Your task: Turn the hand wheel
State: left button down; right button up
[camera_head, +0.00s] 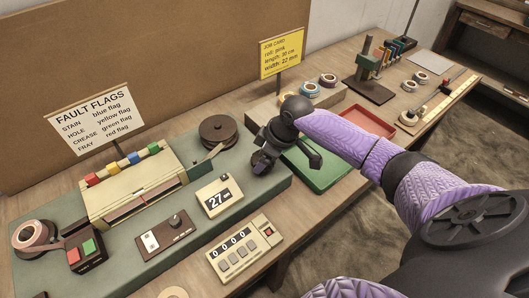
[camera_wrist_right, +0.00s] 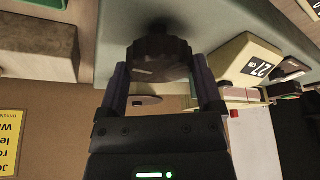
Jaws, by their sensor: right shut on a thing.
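The hand wheel (camera_wrist_right: 160,57) is a dark, ridged knob between the two fingers in the right wrist view. My right gripper (camera_wrist_right: 162,80) is shut on it, with one finger on each side. In the head view my right gripper (camera_head: 262,162) is at the right end of the green winding machine base (camera_head: 240,187), right of the brown round reel (camera_head: 218,128). The arm and fingers mostly hide the hand wheel there. My left gripper is not in view.
A display reading 27 (camera_head: 219,195) and a counter box reading 0000 (camera_head: 243,247) stand in front of the reel. A green tray (camera_head: 325,172) and a red tray (camera_head: 362,122) lie to the right. A pink tape roll (camera_head: 35,236) is at the left end.

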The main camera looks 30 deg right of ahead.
jog(key=m+p, duration=0.1)
jog(key=p, duration=0.1)
jog(key=m+h+p, duration=0.1)
jog(key=m+p, duration=0.1)
jog(key=p, duration=0.1)
jog(key=m+t+p, duration=0.1)
jog(key=m+p, duration=0.1)
jog(key=shift+a+r+h, duration=0.15)
jog(key=shift+r+h, duration=0.1)
jog(key=shift+h, duration=0.15)
jog(key=shift+f+m+h+p, duration=0.2)
jog(key=shift+m+h+p, duration=0.5)
jog(key=shift+m+p, duration=1)
jog(key=o, duration=1)
